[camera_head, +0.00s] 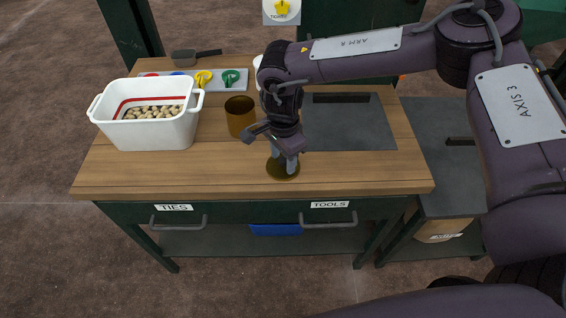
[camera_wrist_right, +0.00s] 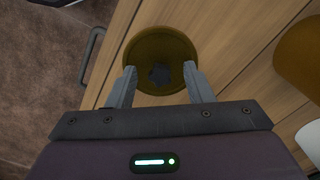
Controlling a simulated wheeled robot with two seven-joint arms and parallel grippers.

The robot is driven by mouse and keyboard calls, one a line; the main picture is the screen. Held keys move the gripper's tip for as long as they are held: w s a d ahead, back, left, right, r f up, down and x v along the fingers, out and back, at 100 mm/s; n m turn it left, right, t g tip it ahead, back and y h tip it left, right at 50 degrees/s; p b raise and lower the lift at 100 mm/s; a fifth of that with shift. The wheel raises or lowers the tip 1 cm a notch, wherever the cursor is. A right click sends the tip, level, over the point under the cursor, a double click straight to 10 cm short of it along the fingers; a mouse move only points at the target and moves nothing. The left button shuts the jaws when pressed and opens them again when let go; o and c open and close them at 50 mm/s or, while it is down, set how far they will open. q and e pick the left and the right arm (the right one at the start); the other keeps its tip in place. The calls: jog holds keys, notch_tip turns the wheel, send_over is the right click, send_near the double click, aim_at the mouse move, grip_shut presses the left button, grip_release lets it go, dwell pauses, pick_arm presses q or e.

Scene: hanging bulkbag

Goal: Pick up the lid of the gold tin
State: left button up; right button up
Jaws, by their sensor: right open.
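The gold lid (camera_head: 283,173) lies flat on the wooden bench near its front edge. In the right wrist view the lid (camera_wrist_right: 160,45) is a round gold disc with a dark knob (camera_wrist_right: 159,74) at its middle. My right gripper (camera_head: 284,164) points down over the lid, its fingers apart. In the wrist view its two fingertips (camera_wrist_right: 159,75) stand on either side of the knob, with gaps to it. The gold tin (camera_head: 240,116) stands open on the bench, behind and left of the lid. My left gripper is not in view.
A white tub (camera_head: 148,136) holding pale pieces stands at the left of the bench (camera_head: 180,177). A tray (camera_head: 222,74) with coloured ties lies at the back, near a small dark pan (camera_head: 184,58). A dark grey mat (camera_head: 355,128) lies at the right.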

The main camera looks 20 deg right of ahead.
grip_shut()
jog(key=shift+r, duration=0.15)
